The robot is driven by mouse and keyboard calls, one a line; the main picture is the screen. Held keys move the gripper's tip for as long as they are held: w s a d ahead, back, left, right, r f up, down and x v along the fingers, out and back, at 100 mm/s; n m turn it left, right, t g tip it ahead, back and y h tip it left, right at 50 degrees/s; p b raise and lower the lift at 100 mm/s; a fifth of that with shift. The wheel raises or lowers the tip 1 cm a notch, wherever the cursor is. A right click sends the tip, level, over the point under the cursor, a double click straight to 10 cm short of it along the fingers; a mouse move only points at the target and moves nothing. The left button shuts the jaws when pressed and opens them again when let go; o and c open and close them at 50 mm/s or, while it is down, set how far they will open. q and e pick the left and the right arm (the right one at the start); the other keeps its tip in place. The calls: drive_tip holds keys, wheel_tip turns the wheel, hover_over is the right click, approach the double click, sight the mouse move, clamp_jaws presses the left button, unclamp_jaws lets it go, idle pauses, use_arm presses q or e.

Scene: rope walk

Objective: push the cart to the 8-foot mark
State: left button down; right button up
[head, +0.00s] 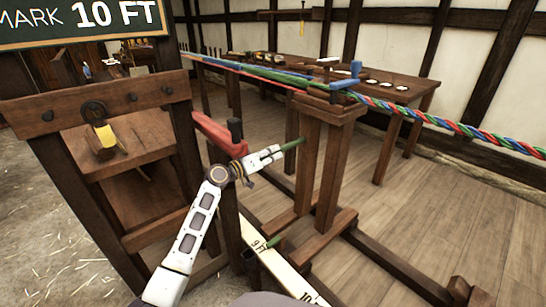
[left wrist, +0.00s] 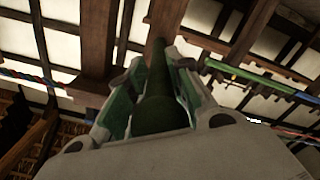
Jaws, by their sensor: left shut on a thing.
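The cart (head: 325,165) is a wooden post frame on a low base, with several coloured strands meeting the twisted rope at its top. My left gripper (head: 275,155) is shut on the cart's green handle (head: 292,144). In the left wrist view the dark green handle (left wrist: 158,85) lies between the fingers. A pale floor scale (head: 283,272) runs beside the cart, with "9 FT" and part of a "10" readable. A green pointer (head: 274,241) lies by the 9 FT label. The 8-foot mark cannot be made out. My right gripper is out of view.
A sign (head: 80,22) reads "MARK 10 FT". A wooden stand (head: 85,110) with a yellow-wound spool is at left, beside a red piece (head: 220,135). A floor rail (head: 395,270) runs toward lower right. A long workbench (head: 400,80) stands behind. Plank floor at right is open.

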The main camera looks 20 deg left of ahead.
use_arm(q)
drive_tip(key=c, duration=1.3)
unclamp_jaws()
drive_tip(key=shift+o, duration=0.2)
drive_tip(key=v, duration=1.2)
